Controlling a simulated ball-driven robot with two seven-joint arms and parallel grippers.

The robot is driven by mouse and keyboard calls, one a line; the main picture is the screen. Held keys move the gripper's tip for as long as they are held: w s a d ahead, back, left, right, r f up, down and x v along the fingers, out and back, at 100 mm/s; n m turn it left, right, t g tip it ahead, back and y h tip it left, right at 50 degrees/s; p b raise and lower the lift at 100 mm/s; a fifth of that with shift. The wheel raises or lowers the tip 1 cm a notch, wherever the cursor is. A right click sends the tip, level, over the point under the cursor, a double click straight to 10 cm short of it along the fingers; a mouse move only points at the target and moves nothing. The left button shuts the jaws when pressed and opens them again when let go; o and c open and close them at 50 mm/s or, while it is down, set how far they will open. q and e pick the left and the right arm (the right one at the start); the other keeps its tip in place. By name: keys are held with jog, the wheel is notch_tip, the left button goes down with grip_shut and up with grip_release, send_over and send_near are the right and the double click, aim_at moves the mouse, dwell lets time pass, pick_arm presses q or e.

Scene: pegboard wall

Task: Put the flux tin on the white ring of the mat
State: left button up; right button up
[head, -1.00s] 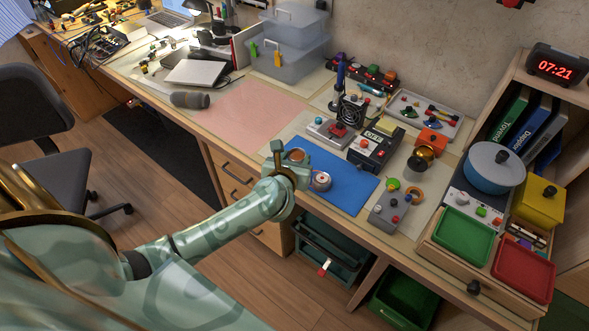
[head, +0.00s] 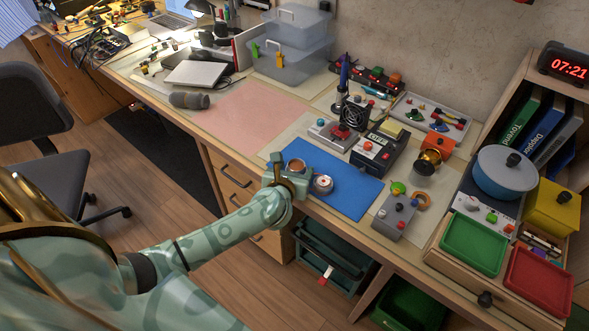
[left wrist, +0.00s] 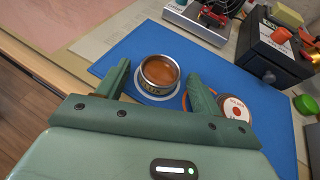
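The flux tin (left wrist: 160,74), a round metal tin with amber-brown contents, stands upright on the white ring (left wrist: 143,88) of the blue mat (left wrist: 268,105). The ring's pale edge shows around its base. In the left wrist view my left gripper (left wrist: 158,76) is open, one finger on each side of the tin, with small gaps visible. In the head view the tin (head: 296,165) shows at the mat's left end, beside my left gripper (head: 288,172), which partly hides it. My right gripper is in neither view.
The mat's right part is clear.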

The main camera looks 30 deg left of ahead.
pick_arm(q)
jog(key=shift+r, duration=0.1)
jog(key=shift+s+r, duration=0.1)
jog(key=shift+r, duration=0.05)
jog(key=p+v, duration=0.3)
jog(key=v, duration=0.9)
jog(key=shift+p, duration=0.4)
jog(key=s+d+f+m+g+h, duration=0.15)
jog(key=s+f+m, duration=0.45)
jog(key=f+m, duration=0.6)
jog(key=s+d+f+m+h, duration=0.1)
jog(key=s+f+m+h, duration=0.3)
jog(key=f+m, duration=0.75)
jog(key=s+f+m+g, duration=0.3)
jog(key=s+m, duration=0.3)
jog(key=s, duration=0.5)
jog(key=s+f+m+g+y, duration=0.1)
jog(key=s+f+m+g, duration=0.3)
jog(key=s, duration=0.7)
jog(key=s+f+m+g, duration=0.4)
jog(key=s+f+m, duration=0.2)
jog(key=s+m, duration=0.4)
jog(key=shift+s+d+f, duration=0.15)
jog(key=shift+s+d, duration=0.05)
jog(key=shift+s, duration=0.55)
